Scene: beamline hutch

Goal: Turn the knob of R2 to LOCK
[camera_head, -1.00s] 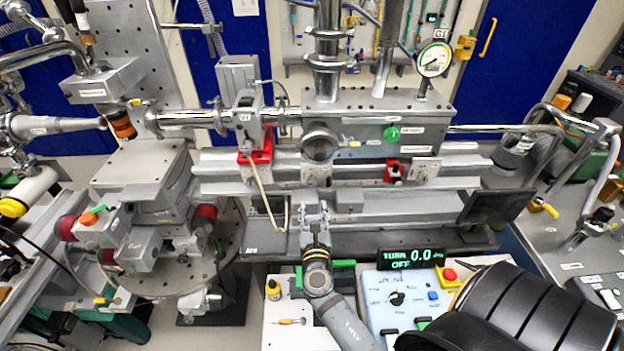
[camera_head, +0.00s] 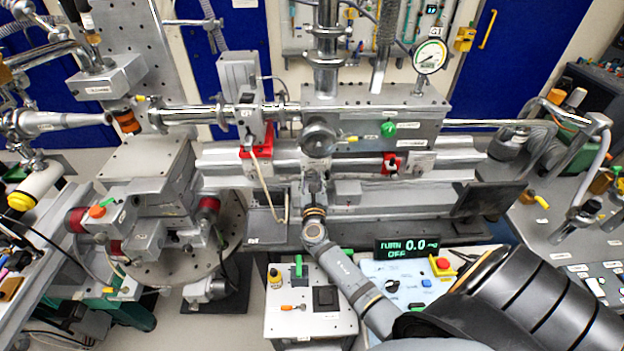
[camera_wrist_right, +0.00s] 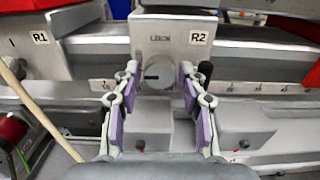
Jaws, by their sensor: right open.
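The R2 block (camera_wrist_right: 200,20) stands in the upper middle of the right wrist view, with the word LOCK above its round grey knob (camera_wrist_right: 165,79). A short dark mark on the knob points left, not up at the word. My right gripper (camera_wrist_right: 158,69) is open, with one finger on each side of the knob. I cannot tell whether either finger touches it. In the head view my right gripper (camera_head: 313,178) reaches up to the rail, and it hides most of R2. My left gripper is not in view.
The R1 block (camera_wrist_right: 40,38) is left of R2. A black lever (camera_wrist_right: 205,72) stands just right of the right finger. A tan rod (camera_wrist_right: 40,115) slants at lower left.

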